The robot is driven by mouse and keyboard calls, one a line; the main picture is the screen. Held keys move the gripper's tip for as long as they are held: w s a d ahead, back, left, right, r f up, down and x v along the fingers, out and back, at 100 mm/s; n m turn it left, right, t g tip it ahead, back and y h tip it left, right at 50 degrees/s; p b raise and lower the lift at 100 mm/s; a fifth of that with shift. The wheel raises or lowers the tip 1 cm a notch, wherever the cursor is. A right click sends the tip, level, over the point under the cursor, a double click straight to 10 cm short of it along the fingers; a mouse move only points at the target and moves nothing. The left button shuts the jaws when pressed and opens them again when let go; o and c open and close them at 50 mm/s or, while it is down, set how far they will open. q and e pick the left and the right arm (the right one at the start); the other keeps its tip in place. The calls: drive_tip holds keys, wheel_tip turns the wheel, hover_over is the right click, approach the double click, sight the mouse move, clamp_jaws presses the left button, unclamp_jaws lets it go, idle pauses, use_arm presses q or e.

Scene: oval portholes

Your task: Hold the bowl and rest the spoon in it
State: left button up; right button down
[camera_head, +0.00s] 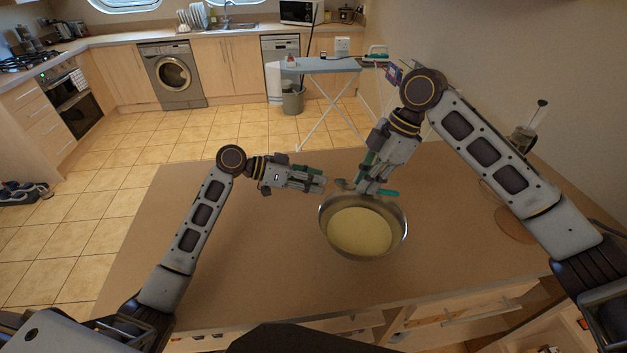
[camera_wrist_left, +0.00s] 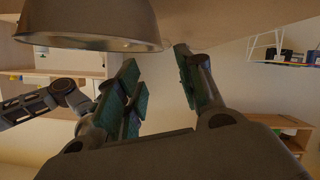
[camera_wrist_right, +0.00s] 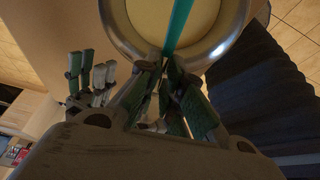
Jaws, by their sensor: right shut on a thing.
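The metal bowl (camera_head: 362,230), pale cream inside, stands upright near the middle of the wooden worktop. In the left wrist view, its outside (camera_wrist_left: 88,22) is at upper left. My right gripper (camera_head: 368,186) is shut on the spoon (camera_head: 388,194), above the bowl's far rim. The spoon's teal handle sticks out to the right and its head to the left. In the right wrist view, the handle (camera_wrist_right: 180,24) crosses over the bowl. My left gripper (camera_head: 322,184) is open beside the bowl's far left rim; in its wrist view the gap between its fingers (camera_wrist_left: 160,62) is empty.
The worktop (camera_head: 240,260) is clear left of the bowl. A round brown board (camera_head: 514,226) lies at right, partly behind my right arm. A tall clear item (camera_head: 530,125) stands behind that arm. An ironing board (camera_head: 325,66) stands beyond the worktop.

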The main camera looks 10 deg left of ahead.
use_arm(q)
drive_tip(key=shift+d, duration=0.1)
drive_tip(key=shift+x, duration=5.95)
drive_tip(key=shift+f, duration=0.1)
drive_tip(key=shift+c, duration=0.3)
